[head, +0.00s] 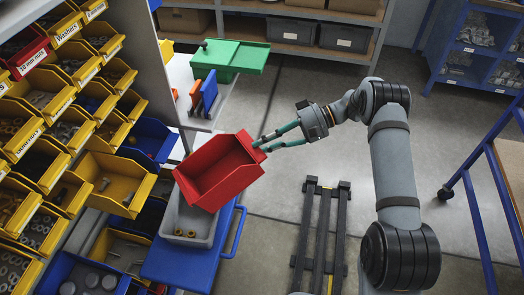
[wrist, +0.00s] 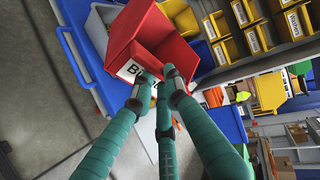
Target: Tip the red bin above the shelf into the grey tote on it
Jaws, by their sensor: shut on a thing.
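The red bin (head: 218,172) hangs tilted above the grey tote (head: 205,240) in the head view. The inside of the bin that shows looks empty. My gripper (head: 262,146) is shut on the bin's edge at its right side. In the wrist view my fingers (wrist: 155,88) meet the red bin (wrist: 138,38) beside its white label. The tote stands on a blue shelf (head: 165,262), and a few brass-coloured pieces lie in its near end. The bin hides the tote's far part.
A rack of yellow bins (head: 90,180) with small parts stands close on the left. A green bin (head: 230,58) sits on a white shelf behind. A blue handle (head: 237,230) sticks out right of the tote. Open floor lies to the right, with a dark frame (head: 320,235) on it.

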